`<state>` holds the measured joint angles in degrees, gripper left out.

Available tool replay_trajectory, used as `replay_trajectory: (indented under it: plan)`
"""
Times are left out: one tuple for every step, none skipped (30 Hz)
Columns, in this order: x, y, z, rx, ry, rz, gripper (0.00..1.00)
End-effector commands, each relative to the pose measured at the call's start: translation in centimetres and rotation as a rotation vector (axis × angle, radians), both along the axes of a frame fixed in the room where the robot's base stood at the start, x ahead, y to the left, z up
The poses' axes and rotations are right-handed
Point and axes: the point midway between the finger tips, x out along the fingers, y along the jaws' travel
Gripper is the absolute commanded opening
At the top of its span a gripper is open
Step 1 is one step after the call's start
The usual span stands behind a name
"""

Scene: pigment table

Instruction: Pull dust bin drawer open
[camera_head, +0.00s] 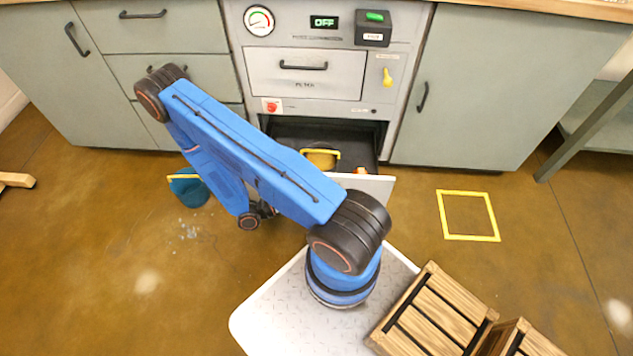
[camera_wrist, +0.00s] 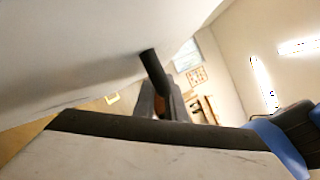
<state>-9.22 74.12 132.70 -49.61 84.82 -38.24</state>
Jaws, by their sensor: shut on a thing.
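The dust bin drawer (camera_head: 377,186) is pulled out from the bottom of the grey machine, with its pale front panel partly behind my blue arm. Its dark inside shows a yellow-edged item (camera_head: 320,158) and a small orange item. In the wrist view, my gripper (camera_wrist: 168,103) is shut on a black bar handle (camera_wrist: 152,68) that stands out from a pale panel (camera_wrist: 90,50). In the head view my arm hides most of the drawer front, the handle and the fingertips.
A blue bucket (camera_head: 190,188) stands on the floor at left, near scattered pale bits (camera_head: 188,232). Wooden crates (camera_head: 430,312) sit at lower right beside my base. A yellow square (camera_head: 468,238) marks clear floor at right. Green cabinets (camera_head: 490,90) flank the machine.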

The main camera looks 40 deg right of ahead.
Motion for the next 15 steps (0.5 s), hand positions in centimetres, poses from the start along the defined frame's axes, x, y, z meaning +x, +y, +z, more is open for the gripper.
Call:
replay_trajectory:
  plan:
    - [-0.16,0.35,-0.07,0.002,-0.001,0.003,0.00]
    - [-0.27,0.49,-0.08,0.002,-0.002,0.002,0.00]
    - [-0.40,0.63,-0.09,0.001,-0.003,0.002,0.00]
    - [-0.48,0.73,-0.10,0.001,-0.003,0.002,0.00]
    - [-0.55,0.81,-0.10,0.002,-0.003,0.001,0.00]
    - [-0.64,0.92,-0.10,0.002,-0.003,0.001,0.00]
    - [-0.68,0.97,-0.09,0.002,-0.003,0.001,0.00]
    - [-0.72,1.02,-0.10,0.001,-0.003,0.001,0.00]
    - [-0.75,1.07,-0.10,0.001,-0.003,0.001,0.00]
    - [-0.77,1.09,-0.09,0.001,-0.003,0.001,0.00]
    - [-0.77,1.11,-0.09,0.001,-0.003,0.001,0.00]
    - [-0.78,1.12,-0.10,0.001,-0.003,0.000,0.00]
    - [-0.78,1.12,-0.10,0.001,-0.003,0.000,0.00]
    - [-0.77,1.11,-0.11,0.001,-0.003,0.000,0.00]
    - [-0.77,1.11,-0.10,0.002,-0.004,0.000,0.00]
